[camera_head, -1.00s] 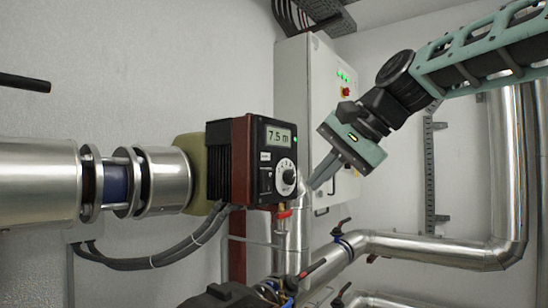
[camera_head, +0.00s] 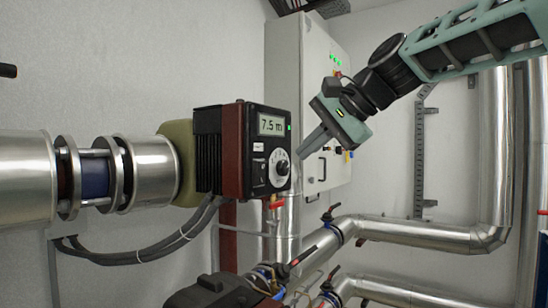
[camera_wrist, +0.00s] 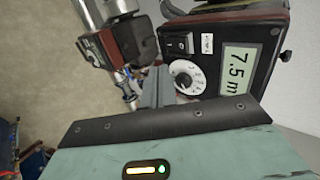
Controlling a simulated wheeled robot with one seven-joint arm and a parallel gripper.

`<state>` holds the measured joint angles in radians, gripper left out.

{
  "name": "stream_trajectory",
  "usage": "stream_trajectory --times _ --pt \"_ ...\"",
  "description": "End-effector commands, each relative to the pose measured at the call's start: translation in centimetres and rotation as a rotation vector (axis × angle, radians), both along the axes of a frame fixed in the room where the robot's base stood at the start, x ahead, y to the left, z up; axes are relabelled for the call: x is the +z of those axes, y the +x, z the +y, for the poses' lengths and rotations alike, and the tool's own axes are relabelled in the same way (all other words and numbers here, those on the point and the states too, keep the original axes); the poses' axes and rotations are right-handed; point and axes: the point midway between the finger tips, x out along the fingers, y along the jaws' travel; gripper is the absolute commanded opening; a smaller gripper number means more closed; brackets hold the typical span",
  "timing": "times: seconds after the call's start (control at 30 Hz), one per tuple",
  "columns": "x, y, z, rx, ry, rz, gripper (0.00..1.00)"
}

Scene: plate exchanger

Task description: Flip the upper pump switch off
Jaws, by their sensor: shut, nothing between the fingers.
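The upper pump's control box (camera_head: 232,150) is dark with a red-brown side, and its lit display (camera_head: 271,125) reads 7.5 m. A small green light glows beside the display. The black rocker switch (camera_head: 259,172) sits below the display, left of the white dial (camera_head: 282,168). The switch also shows in the wrist view (camera_wrist: 180,42), near the dial (camera_wrist: 184,76); which way it is tipped I cannot tell. My gripper (camera_head: 302,154) is shut and empty, its fingertips in front of and right of the box, close to the dial side. No contact with the switch is visible.
A grey electrical cabinet (camera_head: 300,80) stands behind my gripper. Silver pipes (camera_head: 425,233) run below and right. A second, lower pump (camera_head: 215,290) is at the bottom edge. A large pipe (camera_head: 25,178) with flanges joins the upper pump at left.

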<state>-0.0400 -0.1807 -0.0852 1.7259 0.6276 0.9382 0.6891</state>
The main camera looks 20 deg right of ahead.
Motion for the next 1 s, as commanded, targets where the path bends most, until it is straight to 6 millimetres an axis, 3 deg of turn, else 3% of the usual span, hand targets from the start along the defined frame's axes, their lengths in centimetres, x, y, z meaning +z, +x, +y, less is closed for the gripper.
stream_trajectory --times 0.27,0.5,1.0 --pt "-3.4 3.6 2.7 0.002 0.0 0.004 0.0" --pt "-2.8 6.1 4.5 0.001 -0.001 0.001 0.0" --pt "-2.9 6.7 4.9 0.001 -0.001 0.0 0.0"
